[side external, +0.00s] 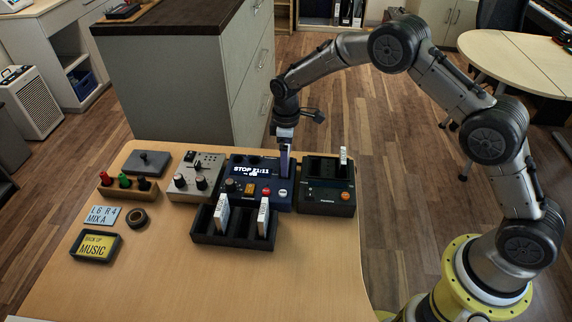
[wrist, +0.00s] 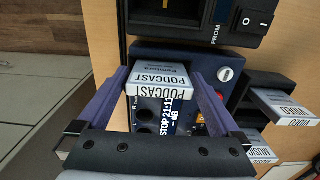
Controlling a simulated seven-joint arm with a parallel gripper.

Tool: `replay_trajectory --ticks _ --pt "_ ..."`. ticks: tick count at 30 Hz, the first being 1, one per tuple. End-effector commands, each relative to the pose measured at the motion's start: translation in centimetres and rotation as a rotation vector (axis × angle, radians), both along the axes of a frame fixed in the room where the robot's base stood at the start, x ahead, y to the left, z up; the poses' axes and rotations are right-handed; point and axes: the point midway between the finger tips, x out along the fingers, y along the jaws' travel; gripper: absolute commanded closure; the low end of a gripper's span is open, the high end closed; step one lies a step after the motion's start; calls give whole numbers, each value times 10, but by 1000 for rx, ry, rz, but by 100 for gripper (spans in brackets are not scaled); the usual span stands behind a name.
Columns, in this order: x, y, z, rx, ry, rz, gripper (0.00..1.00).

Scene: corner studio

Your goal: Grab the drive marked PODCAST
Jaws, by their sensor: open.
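The drive marked PODCAST (wrist: 160,84) is white with black lettering. In the wrist view it stands up from the dark blue recorder with the "STOP 21:11" screen (side external: 251,170). My gripper (wrist: 157,72) is open, with one purple finger on each side of this drive. I cannot tell whether either finger touches it. In the side external view my gripper (side external: 286,160) points down at the recorder's back edge, and the PODCAST drive cannot be clearly made out there. Drives marked VIDEO (wrist: 285,107) and MUSIC (wrist: 258,149) show at the right of the wrist view.
A black tray (side external: 205,237) holding two white drives stands in front of the recorder. A black device (side external: 327,198) with an upright white drive (side external: 343,155) stands close on the right. A grey knob box (side external: 196,178) is on the left. The table's front is clear.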

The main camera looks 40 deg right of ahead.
Motion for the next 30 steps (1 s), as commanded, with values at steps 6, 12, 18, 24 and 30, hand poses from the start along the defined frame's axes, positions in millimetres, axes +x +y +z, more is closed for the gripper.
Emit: replay_trajectory --ticks 6,12,18,24,30 --pt "0 0 -11 0 -1 0 0" --pt "0 0 -10 0 -1 0 9" --pt "0 0 -10 0 -1 0 45" --pt "1 0 -10 0 -3 0 74" --pt "1 0 -9 0 -3 0 74"
